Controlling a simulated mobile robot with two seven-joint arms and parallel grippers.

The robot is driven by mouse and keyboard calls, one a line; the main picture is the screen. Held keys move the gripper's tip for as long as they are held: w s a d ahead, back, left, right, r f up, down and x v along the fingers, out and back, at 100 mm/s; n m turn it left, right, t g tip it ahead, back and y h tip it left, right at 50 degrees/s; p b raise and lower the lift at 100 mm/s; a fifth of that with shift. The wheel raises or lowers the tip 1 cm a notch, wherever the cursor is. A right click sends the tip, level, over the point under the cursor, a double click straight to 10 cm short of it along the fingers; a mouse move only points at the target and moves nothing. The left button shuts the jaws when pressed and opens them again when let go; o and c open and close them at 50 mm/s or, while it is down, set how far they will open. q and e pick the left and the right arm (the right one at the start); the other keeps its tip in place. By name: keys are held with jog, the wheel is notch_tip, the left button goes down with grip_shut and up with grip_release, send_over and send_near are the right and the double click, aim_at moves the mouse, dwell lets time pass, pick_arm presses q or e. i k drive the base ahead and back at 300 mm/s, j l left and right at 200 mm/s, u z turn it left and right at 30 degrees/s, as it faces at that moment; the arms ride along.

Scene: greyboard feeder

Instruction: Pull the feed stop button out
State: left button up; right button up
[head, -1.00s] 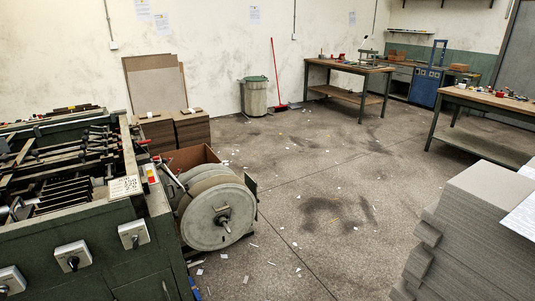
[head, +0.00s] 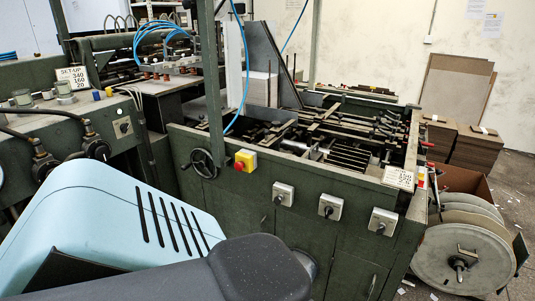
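A yellow box with a red button (head: 240,166) is on the upper front edge of the dark green feeder (head: 235,214), near the middle of the head view. It sits just right of a black handwheel (head: 203,163). The button is too small to tell whether it is in or out. Neither of my grippers shows in the head view.
Grey boxes with rotary switches (head: 330,206) line the feeder front to the right. A slotted light blue housing (head: 110,220) fills the lower left; I cannot tell whether it is mine. A large reel (head: 462,250) stands at the right end.

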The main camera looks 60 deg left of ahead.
aim_at(239, 166)
jog(key=u, duration=2.1)
